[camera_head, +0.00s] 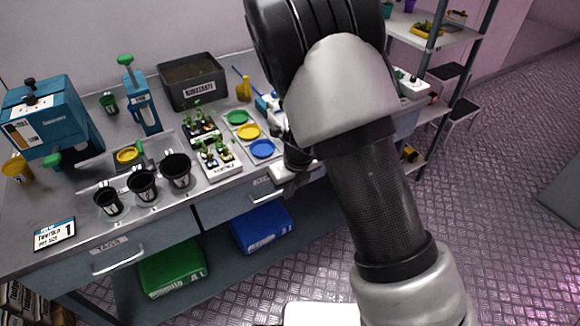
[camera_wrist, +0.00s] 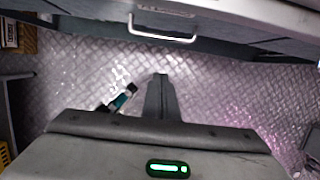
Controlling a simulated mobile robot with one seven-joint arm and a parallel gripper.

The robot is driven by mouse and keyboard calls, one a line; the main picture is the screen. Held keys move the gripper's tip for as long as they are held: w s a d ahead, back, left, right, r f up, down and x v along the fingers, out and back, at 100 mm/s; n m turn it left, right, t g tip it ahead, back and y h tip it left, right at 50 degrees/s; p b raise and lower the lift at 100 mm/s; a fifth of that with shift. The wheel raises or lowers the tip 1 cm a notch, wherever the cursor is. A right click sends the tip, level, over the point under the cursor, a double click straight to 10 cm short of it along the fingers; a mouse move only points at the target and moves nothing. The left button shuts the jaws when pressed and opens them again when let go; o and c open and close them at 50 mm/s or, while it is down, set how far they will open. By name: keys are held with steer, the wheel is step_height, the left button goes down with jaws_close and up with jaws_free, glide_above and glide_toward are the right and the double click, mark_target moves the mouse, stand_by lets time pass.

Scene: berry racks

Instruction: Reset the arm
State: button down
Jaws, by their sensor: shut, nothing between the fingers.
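My arm rises across the middle and right of the head view and covers part of the bench's right end. My gripper shows in the wrist view (camera_wrist: 160,80) as a narrow dark pair of fingers, closed together with nothing between them. It points toward the bench front, over the metal floor. In the head view the fingers are hidden or too unclear to make out behind my arm.
The workbench (camera_head: 75,194) holds black pots (camera_head: 142,185), a seedling tray (camera_head: 219,168), coloured dishes (camera_head: 249,132) and a substrate bin (camera_head: 192,82). A drawer handle (camera_wrist: 163,36) crosses the wrist view. Shelves (camera_head: 433,38) stand right; floor (camera_head: 500,200) is open.

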steer(key=shift+r, duration=0.1)
steer(key=s+d+r+n+t+y+p, duration=0.1)
steer(key=s+d+r+n+p, duration=0.15)
steer(key=r+n, duration=0.65)
steer(key=s+d+r+n+y+p, duration=0.1)
steer(key=s+d+r+n, duration=0.25)
steer(key=r, duration=1.15)
steer(key=s+d+r+n+t+h+p, duration=0.1)
steer(key=s+d+r+n, duration=0.5)
steer(key=s+n, duration=0.2)
steer(key=s+d+r+n+t+h+p, duration=0.1)
steer(key=s+d+r+n+h+p, duration=0.1)
steer(key=s+d+r+n, duration=0.4)
steer(key=shift+s+r+n+h, duration=0.3)
steer(key=shift+s+r+n, duration=0.5)
steer(key=shift+s+n, duration=0.45)
